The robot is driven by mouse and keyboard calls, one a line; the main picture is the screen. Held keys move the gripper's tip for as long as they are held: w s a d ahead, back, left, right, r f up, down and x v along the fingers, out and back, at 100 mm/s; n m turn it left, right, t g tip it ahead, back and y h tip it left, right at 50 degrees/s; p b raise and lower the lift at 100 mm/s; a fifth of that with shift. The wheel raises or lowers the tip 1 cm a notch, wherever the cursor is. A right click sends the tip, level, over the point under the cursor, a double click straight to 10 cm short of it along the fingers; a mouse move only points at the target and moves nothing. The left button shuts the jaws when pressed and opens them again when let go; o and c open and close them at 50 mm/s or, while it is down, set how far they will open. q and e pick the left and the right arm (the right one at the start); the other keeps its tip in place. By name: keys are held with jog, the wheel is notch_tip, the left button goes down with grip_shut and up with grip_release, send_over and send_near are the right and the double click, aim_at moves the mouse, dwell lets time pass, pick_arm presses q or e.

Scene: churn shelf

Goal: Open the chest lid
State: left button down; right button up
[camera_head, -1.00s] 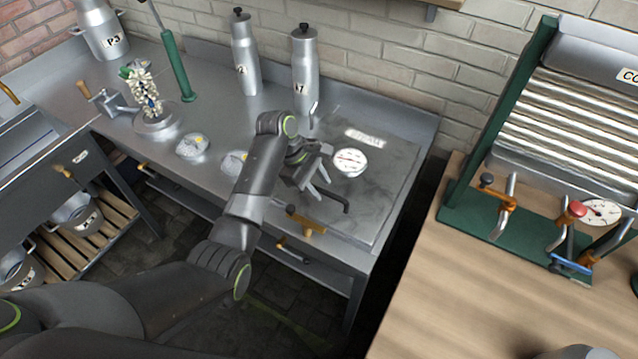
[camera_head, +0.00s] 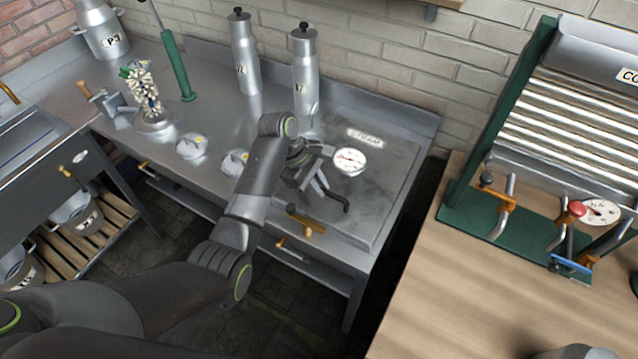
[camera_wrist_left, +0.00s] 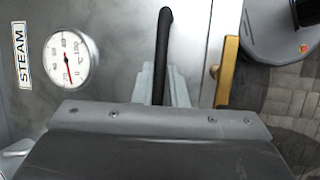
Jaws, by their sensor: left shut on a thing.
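The chest lid (camera_head: 381,186) is a flat grey metal panel at the right end of the steel counter. It lies shut and carries a round white gauge (camera_head: 349,161), a steam label and a bent black handle (camera_head: 336,201). My left gripper (camera_head: 318,186) is over the front left part of the lid, shut on the black handle. In the left wrist view the handle (camera_wrist_left: 165,40) runs between the two fingers (camera_wrist_left: 164,84), with the gauge (camera_wrist_left: 70,57) to the left. My right gripper is not in view.
A brass latch or knob (camera_head: 306,222) sits at the counter's front edge beside the handle. A wooden table (camera_head: 440,285) with a green-framed machine is at the right, across a dark gap.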

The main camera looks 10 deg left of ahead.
pick_arm(q)
jog(key=shift+w+r+p, duration=0.15)
jog(key=shift+r+p, duration=0.4)
jog(key=shift+r, duration=0.2)
jog(key=w+d+r+p, duration=0.2)
jog(key=w+r+p, duration=0.1)
jog(key=r, duration=0.5)
jog(key=w+d+r+g+p, duration=0.1)
jog(key=w+r+p, duration=0.2)
jog(key=w+r, duration=0.2)
jog(key=shift+w+d+r, duration=0.4)
jog(key=shift+r, duration=1.1)
